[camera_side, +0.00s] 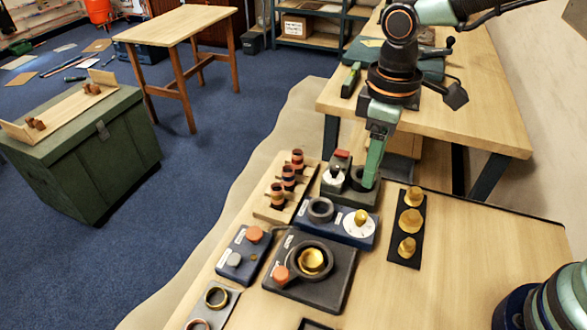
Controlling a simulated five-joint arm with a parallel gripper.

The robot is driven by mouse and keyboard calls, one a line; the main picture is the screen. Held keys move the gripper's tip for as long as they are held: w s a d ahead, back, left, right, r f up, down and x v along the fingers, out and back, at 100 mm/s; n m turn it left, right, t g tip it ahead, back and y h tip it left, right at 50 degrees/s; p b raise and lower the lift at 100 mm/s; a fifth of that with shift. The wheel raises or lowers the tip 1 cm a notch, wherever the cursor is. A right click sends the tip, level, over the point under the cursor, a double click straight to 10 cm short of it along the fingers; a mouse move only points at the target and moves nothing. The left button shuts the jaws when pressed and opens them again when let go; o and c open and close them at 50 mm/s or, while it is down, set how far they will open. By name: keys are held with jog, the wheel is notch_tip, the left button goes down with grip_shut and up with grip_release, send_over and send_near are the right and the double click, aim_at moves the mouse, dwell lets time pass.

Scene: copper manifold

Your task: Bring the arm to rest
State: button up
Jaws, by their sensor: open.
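My gripper (370,180) hangs from the arm at upper centre, with its pale green fingers pointing down. It is open, and I see nothing held in it. Its tips are in front of or beside a dark block (362,200) that carries a white round piece and a red piece. I cannot tell whether they touch it. A wooden rack (262,210) with several copper fittings (289,174) stands to the left. A black strip (397,252) with three brass fittings (411,221) lies to the right.
A blue plate (320,228) holds a grey ring and white disc. A dark fixture (325,294) holds a brass cup. Another blue plate (240,270) has orange and grey caps. A grey tray (222,312) holds rings. The table's right side (490,250) is mostly clear. Another bench (470,120) stands behind.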

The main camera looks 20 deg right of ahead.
jog(key=s+d+r+m+t, duration=0.2)
jog(key=d+r+m, duration=0.2)
jog(key=d, duration=0.4)
jog(key=s+d+r+m+t, duration=0.2)
jog(key=d+r+m+t, duration=0.1)
jog(key=d, duration=0.6)
jog(key=shift+r+m+t, duration=0.3)
jog(key=shift+r+m, duration=0.25)
jog(key=shift+m, duration=0.05)
